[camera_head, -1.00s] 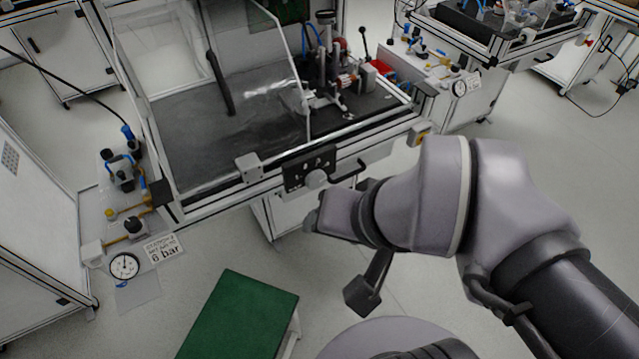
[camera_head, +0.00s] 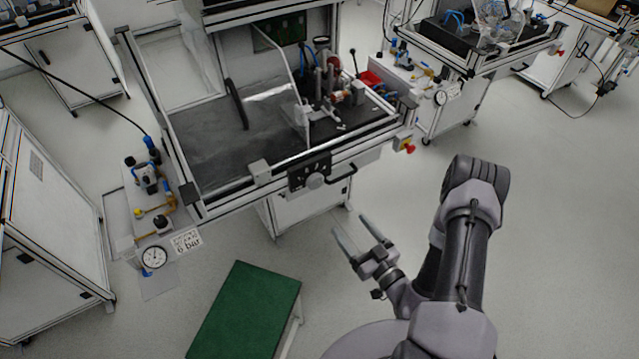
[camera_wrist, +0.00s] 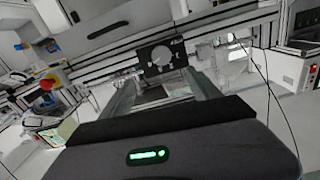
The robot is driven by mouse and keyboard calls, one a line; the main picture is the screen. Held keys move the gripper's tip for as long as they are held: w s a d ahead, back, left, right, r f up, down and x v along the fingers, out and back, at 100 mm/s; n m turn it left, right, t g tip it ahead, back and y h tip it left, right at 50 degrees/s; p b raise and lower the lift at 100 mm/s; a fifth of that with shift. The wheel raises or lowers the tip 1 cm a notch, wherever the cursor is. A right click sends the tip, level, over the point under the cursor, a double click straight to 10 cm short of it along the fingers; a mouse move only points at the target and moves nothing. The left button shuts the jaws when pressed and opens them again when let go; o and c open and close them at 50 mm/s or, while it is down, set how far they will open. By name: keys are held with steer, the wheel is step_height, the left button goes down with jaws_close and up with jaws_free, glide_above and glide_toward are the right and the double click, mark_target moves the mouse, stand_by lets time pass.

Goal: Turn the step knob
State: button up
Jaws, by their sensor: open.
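The step knob (camera_head: 314,181) is a light grey round knob on a dark panel (camera_head: 296,178) at the front edge of the test bench. In the wrist view the knob (camera_wrist: 162,56) appears straight ahead, between and beyond the fingers, on the black panel (camera_wrist: 150,68) with small markings above it. My gripper (camera_head: 354,226) is open and empty, in front of and below the knob, with clear space between them. Its two fingers point toward the bench. The fingers (camera_wrist: 165,92) also show in the wrist view. Nothing hides the knob.
A red emergency button (camera_head: 408,147) is at the bench's right corner. A green-topped stool (camera_head: 245,310) stands left of my gripper. A pressure gauge (camera_head: 154,257) is at left. The floor at right is free.

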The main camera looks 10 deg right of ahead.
mark_target(317, 184)
steer(key=b+x, duration=0.1)
steer(key=x, duration=0.7)
steer(key=b+x, duration=0.2)
steer(key=x, duration=0.7)
steer(key=shift+a, duration=0.25)
steer(key=shift+s, duration=0.1)
steer(key=c, duration=1.4)
